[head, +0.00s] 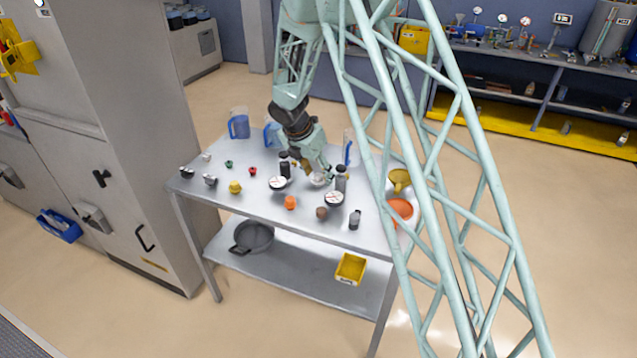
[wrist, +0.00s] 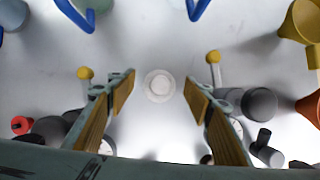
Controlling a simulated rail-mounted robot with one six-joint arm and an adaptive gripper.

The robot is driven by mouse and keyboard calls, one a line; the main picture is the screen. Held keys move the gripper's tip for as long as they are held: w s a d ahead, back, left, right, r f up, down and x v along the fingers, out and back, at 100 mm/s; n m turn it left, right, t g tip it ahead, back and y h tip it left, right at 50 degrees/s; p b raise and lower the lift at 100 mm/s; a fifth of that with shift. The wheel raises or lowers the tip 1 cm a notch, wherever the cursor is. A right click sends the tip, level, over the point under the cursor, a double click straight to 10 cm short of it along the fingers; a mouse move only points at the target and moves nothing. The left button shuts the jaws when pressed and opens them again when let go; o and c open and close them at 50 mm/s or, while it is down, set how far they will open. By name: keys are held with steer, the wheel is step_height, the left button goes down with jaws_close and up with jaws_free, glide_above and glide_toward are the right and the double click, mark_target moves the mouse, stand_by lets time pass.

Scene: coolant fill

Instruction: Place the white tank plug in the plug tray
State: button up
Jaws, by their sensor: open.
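A white round plug (wrist: 158,86) lies on the bench top in the wrist view, framed between my two fingertips. My gripper (wrist: 160,79) is open above it, with a finger apart on either side. In the head view my gripper (head: 318,172) is low over the middle of the bench (head: 255,209), and the white plug is mostly hidden by it. I cannot tell which container is the plug tray. A yellow bin (head: 350,268) and a dark round pan (head: 253,237) are on the lower shelf.
Yellow-knobbed pieces (wrist: 85,73) and dark cylinders (wrist: 259,104) stand close to both fingers. Blue-handled clear jugs (head: 239,124) stand at the back. A yellow funnel (head: 399,179) and an orange one (head: 400,208) are at the right. Small coloured caps (head: 235,187) lie at the left.

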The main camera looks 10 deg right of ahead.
steer(key=shift+w+d+f, duration=0.15)
steer(key=shift+f, duration=0.3)
steer(key=shift+c, duration=0.6)
steer(key=c, duration=0.7)
steer(key=shift+c, duration=0.2)
